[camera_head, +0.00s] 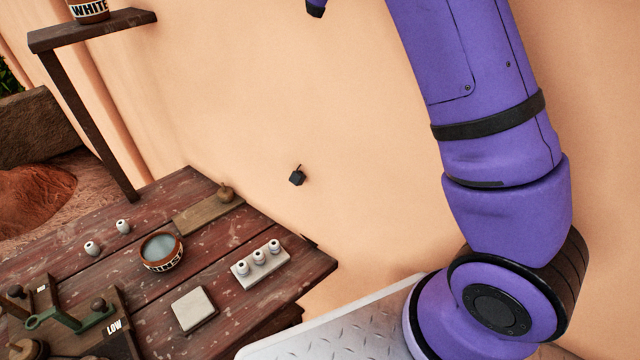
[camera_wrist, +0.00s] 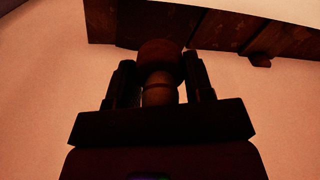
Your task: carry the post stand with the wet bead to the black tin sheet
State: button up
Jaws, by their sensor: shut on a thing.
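My gripper (camera_wrist: 160,85) is shut on a dark brown rounded thing (camera_wrist: 160,52) in the wrist view, one finger on each side of it. I take it for the post stand, but the view is too dark to be sure. A lighter brown rounded part (camera_wrist: 158,92) shows between the fingers. No wet bead can be made out on it. In the head view the held thing does not show clearly. I cannot make out the black tin sheet in either view.
The red-brown table (camera_head: 95,262) bears a bowl of liquid (camera_head: 161,252), two loose pale beads, a pale block (camera_head: 248,281) with three beads, a pale square tile (camera_head: 193,308), a knobbed board (camera_head: 190,218) and a LOW-marked piece (camera_head: 118,340). A shelf (camera_head: 110,26) stands behind.

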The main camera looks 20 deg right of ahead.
jog(key=shift+d+f, duration=0.1)
jog(key=shift+f, duration=0.45)
send_over(323, 215)
jog(key=shift+f, duration=3.8)
jog(key=shift+f, duration=0.95)
jog(key=o, duration=1.3)
jog(key=shift+r, duration=0.1)
